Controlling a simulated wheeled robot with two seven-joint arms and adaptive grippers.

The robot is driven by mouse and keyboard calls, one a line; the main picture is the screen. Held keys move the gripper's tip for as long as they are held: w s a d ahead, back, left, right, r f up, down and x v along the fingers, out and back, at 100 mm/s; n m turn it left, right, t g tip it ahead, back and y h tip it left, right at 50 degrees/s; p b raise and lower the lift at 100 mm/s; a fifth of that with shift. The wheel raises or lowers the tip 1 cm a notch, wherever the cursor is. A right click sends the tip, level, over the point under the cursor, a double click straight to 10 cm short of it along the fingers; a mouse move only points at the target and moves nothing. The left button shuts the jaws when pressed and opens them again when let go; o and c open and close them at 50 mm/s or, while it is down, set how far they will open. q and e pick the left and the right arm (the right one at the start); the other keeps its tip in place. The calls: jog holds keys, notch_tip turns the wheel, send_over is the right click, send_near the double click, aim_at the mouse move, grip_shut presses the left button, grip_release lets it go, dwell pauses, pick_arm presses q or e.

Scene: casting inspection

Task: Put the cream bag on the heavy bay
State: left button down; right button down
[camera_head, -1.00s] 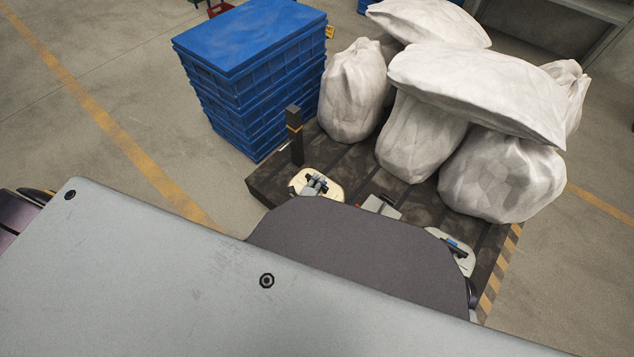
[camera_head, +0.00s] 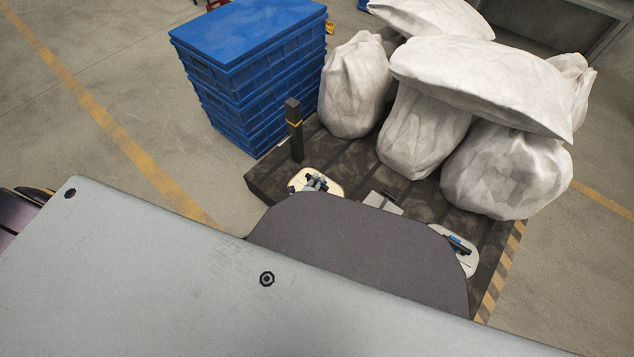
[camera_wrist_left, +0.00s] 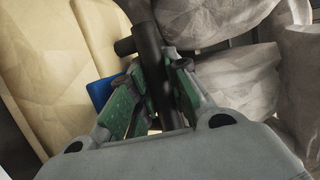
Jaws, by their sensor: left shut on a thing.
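In the left wrist view my left gripper (camera_wrist_left: 157,64) has its green-padded fingers closed on a black bar (camera_wrist_left: 149,45) with a short crosspiece. A large cream, creased surface (camera_wrist_left: 75,50), which looks like the cream bag, fills the left of that view behind the fingers. I cannot tell whether the bar is joined to it. In the head view a grey panel and a dark rounded shape cover much of the foreground. I cannot make out the whole cream bag there. No label shows which place is the heavy bay. I do not see my right gripper clearly.
A dark platform (camera_head: 345,160) with a striped edge bears several white bags (camera_head: 480,80). A short black post (camera_head: 294,135) stands at its left side, beside stacked blue crates (camera_head: 245,75). Pale pieces (camera_head: 330,187) show near the dark shape.

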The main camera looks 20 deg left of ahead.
pick_arm(q)
jog(key=shift+w+r, duration=0.15)
jog(key=shift+r, duration=0.05)
jog(key=c, duration=1.8)
grip_release()
jog(key=shift+f, duration=0.25)
jog(key=o, duration=0.4)
jog(key=shift+s, duration=0.2)
jog(key=shift+o, duration=0.2)
jog(key=shift+r, duration=0.1)
